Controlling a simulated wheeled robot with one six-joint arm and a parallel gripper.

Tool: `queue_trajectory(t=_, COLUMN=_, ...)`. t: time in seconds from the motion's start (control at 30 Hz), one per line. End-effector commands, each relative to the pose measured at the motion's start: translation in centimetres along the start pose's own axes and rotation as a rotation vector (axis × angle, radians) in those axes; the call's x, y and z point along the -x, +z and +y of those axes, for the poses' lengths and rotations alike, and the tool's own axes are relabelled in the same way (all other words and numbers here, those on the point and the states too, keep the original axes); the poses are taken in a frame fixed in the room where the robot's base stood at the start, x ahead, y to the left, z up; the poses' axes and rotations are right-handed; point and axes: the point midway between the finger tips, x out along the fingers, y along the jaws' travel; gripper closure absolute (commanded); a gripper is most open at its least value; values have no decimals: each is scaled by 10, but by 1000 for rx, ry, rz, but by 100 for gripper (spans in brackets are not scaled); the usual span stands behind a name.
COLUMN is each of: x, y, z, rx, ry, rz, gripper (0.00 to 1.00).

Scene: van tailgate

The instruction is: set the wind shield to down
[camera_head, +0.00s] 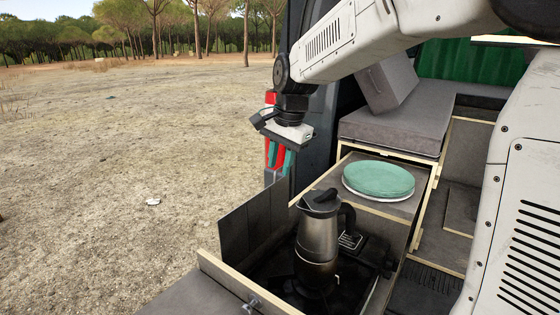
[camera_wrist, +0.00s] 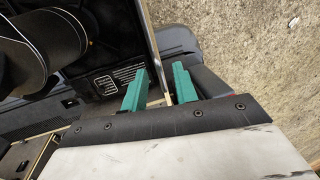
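The wind shield (camera_head: 252,217) is a dark flat panel, standing upright along the left side of the stove (camera_head: 345,278) in the head view. My gripper (camera_head: 279,165) points down just above the shield's far upper corner. In the wrist view its two teal fingers (camera_wrist: 160,88) are apart, with a gap between them. A thin pale edge (camera_wrist: 158,62) runs into that gap; I cannot tell whether it is the shield's edge or the drawer's. No contact with the shield is clear.
A metal moka pot (camera_head: 317,235) stands on the stove, close to the shield; it also shows in the wrist view (camera_wrist: 30,45). A teal round plate (camera_head: 378,180) lies on the counter behind.

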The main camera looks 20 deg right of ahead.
Motion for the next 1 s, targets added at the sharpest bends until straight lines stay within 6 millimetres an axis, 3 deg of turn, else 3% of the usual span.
queue_trajectory(t=0.17, x=0, y=0, z=0, rx=0, ry=0, rz=0, gripper=71)
queue_trajectory(t=0.27, x=0, y=0, z=0, rx=0, ry=0, rz=0, gripper=99)
queue_trajectory(t=0.53, x=-7, y=0, z=1, rx=0, ry=1, rz=-1, gripper=100)
queue_trajectory(t=0.9, x=-97, y=0, z=19, rx=-1, ry=2, rz=-3, gripper=100)
queue_trajectory(t=1.0, x=-113, y=0, z=22, rx=-2, ry=1, rz=-1, gripper=100)
